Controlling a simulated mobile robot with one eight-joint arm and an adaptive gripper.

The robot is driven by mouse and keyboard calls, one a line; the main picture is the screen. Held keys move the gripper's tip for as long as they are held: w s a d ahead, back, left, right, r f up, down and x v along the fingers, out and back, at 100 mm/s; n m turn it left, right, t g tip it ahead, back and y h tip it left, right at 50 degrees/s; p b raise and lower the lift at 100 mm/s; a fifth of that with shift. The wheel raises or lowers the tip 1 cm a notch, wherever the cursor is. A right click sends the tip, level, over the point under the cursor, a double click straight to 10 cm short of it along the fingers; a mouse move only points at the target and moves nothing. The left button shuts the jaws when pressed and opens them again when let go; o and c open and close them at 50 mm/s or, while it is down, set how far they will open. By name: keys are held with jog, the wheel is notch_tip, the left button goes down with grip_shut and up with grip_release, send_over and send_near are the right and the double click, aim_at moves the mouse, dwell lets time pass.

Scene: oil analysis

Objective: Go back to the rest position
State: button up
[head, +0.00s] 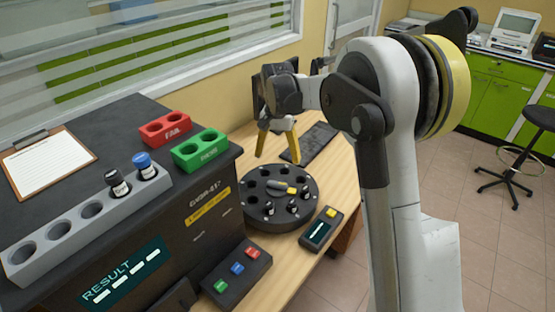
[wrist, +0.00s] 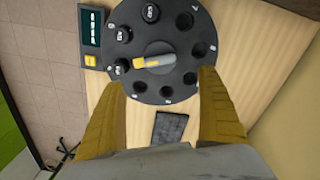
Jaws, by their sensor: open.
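My gripper (head: 276,140) is open and empty, its yellow fingers pointing down above the wooden table behind the round black carousel (head: 256,192). In the wrist view the two fingers (wrist: 160,105) stand wide apart, with the carousel (wrist: 168,83) beyond their tips and nothing between them. The carousel holds several dark-capped vials and has several empty holes. A grey and yellow handle (wrist: 154,62) lies across its middle. My arm is raised and bent on the right side of the head view.
A black analyser (head: 195,228) on the left carries a grey rack (head: 62,228) with two vials, red (head: 166,127) and green (head: 201,150) holders and a clipboard (head: 42,160). A button box (head: 237,270) and small display unit (head: 321,229) stand near the carousel.

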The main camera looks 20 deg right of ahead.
jog(key=s+r+n+t, duration=0.35)
jog(key=s+r, duration=0.75)
jog(key=s, duration=0.4)
jog(key=s+f+n+t, duration=0.2)
jog(key=s+n+t, duration=0.1)
jog(key=s, duration=1.2)
jog(key=shift+f+t, duration=0.35)
jog(key=shift+a, duration=0.1)
